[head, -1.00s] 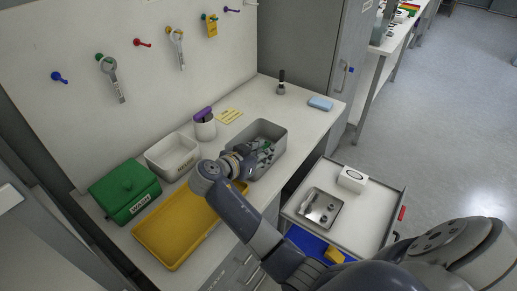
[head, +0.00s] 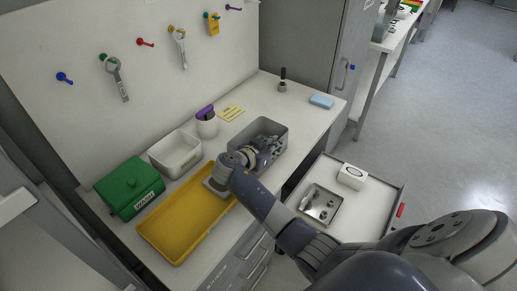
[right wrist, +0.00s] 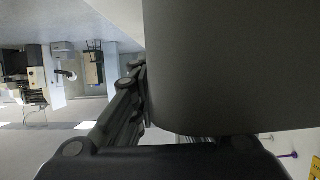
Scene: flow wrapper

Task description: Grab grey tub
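The grey tub (head: 284,137) stands on the bench, to the right of the yellow tray. My right gripper (head: 270,145) is at the tub's near-left side and covers part of its opening and near wall. In the right wrist view a large, smooth grey surface (right wrist: 230,70), likely the tub's wall, fills the right half, very close to the camera. One dark finger (right wrist: 130,95) shows along its left edge. The other finger is hidden, so I cannot tell whether they are closed on the wall. My left gripper is not in view.
A yellow tray (head: 158,235), a green box (head: 130,187), a white bin (head: 162,168) and a white cup (head: 208,128) with a purple top stand on the bench. A blue block (head: 321,101) lies at the back right.

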